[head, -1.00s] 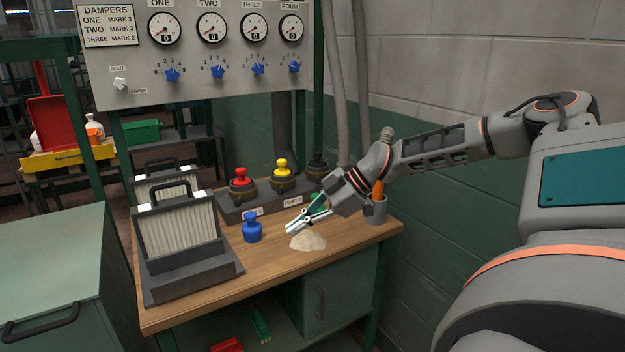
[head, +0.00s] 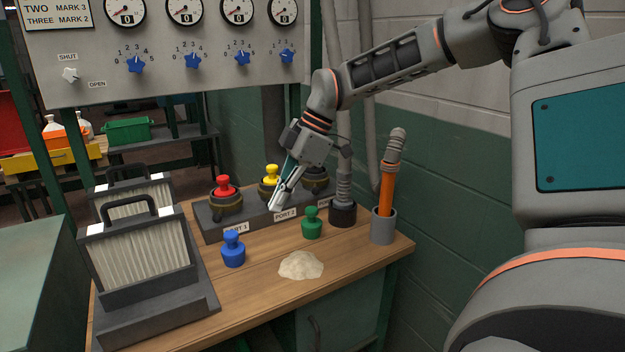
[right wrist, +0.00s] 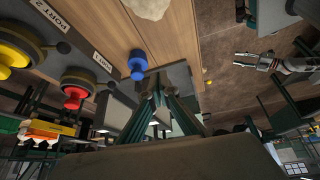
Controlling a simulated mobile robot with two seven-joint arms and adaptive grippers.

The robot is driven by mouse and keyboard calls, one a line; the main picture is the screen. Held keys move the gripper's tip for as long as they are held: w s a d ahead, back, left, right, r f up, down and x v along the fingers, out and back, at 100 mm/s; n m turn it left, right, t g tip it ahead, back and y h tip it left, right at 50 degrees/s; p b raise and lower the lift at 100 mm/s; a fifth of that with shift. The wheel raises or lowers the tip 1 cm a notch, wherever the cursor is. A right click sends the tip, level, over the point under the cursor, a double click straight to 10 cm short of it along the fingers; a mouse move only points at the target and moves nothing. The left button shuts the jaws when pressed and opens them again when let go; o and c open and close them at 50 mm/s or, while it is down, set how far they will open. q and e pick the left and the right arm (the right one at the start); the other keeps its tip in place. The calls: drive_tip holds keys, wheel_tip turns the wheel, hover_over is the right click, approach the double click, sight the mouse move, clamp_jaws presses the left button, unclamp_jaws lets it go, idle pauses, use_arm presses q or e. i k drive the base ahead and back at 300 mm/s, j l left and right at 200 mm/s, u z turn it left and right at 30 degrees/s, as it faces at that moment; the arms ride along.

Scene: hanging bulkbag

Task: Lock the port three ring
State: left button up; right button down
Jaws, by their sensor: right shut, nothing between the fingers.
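The port block (head: 213,232) stands at the back of the bench. It carries port one with a red plug (head: 223,187), port two with a yellow plug (head: 271,173) and a third port (head: 316,180) at its right end. My right gripper (head: 274,206) is shut and empty, pointing down in front of the yellow port. Its wrist and fingers partly cover the port two and port three area, so the port three ring's position cannot be read. The red and yellow ports also show in the right wrist view. My left gripper (right wrist: 250,60) shows small there, apparently open.
A blue plug (head: 233,250), a green plug (head: 312,223) and a pale powder heap (head: 301,265) lie on the bench. A grey cup (head: 383,227) holds an orange-handled tool. A ribbed black-based tool (head: 343,212) stands beside it. Filters (head: 140,248) stand at left.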

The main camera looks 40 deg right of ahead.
sight(315, 184)
drive_tip(key=i+l, duration=0.1)
drive_tip(key=l, duration=0.2)
drive_tip(key=i+l, duration=0.15)
drive_tip(key=l, duration=0.15)
drive_tip(key=i+l, duration=0.1)
drive_tip(key=l, duration=0.25)
drive_tip(key=i+l, duration=0.15)
drive_tip(key=l, duration=0.15)
